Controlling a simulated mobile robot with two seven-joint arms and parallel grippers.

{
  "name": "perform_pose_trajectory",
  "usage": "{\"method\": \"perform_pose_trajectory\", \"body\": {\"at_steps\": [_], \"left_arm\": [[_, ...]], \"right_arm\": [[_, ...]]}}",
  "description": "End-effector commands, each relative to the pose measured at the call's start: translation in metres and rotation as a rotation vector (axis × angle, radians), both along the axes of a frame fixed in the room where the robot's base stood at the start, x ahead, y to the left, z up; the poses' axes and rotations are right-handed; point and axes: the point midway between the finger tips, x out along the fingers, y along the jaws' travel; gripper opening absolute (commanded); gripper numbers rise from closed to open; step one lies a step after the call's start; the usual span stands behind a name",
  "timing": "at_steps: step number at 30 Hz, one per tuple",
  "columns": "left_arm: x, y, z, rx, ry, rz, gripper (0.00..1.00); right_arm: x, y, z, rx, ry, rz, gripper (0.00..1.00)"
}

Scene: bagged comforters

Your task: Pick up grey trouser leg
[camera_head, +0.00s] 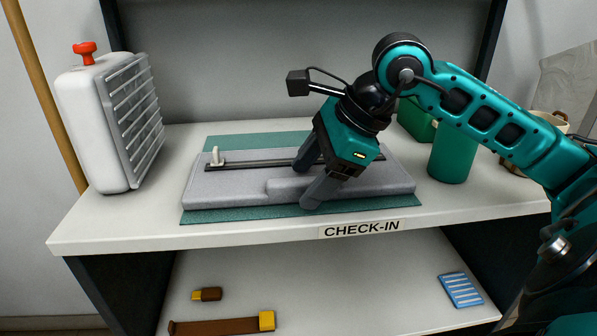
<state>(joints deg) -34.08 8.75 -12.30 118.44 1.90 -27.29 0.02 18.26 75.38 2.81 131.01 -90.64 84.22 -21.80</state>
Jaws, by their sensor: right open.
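A flat grey padded piece (230,188), which appears to be the grey trouser item, lies on a green mat (260,140) on the white shelf top. A dark strip with a pale tab at its left end runs along it. A raised grey fold (285,187) shows near its front middle. My right gripper (309,180) comes in from the right and points down over this fold. Its two dark fingers are apart, one behind the fold and one in front of it. Whether they touch the cloth is hard to tell. My left gripper is out of view.
A white ribbed canister (100,125) with a red knob stands at the left. A green cylinder (453,152) and a green box (416,120) stand at the right behind my arm. The front edge carries a CHECK-IN label (361,229). The lower shelf holds a brown strap (220,326) and a blue item (460,290).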

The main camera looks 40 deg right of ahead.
Motion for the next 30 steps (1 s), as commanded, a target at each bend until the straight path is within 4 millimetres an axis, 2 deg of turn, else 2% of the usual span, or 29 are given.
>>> {"method": "perform_pose_trajectory", "body": {"at_steps": [8,26,30], "left_arm": [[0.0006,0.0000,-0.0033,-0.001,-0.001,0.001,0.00],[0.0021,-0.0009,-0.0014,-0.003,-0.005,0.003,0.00],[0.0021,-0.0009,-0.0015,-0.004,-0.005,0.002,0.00]], "right_arm": [[0.0000,-0.0002,-0.0024,-0.001,0.000,0.000,0.64],[-0.0018,0.0009,-0.0047,0.001,0.011,0.003,0.06],[-0.0021,0.0009,-0.0054,0.001,0.015,0.003,0.03]]}}
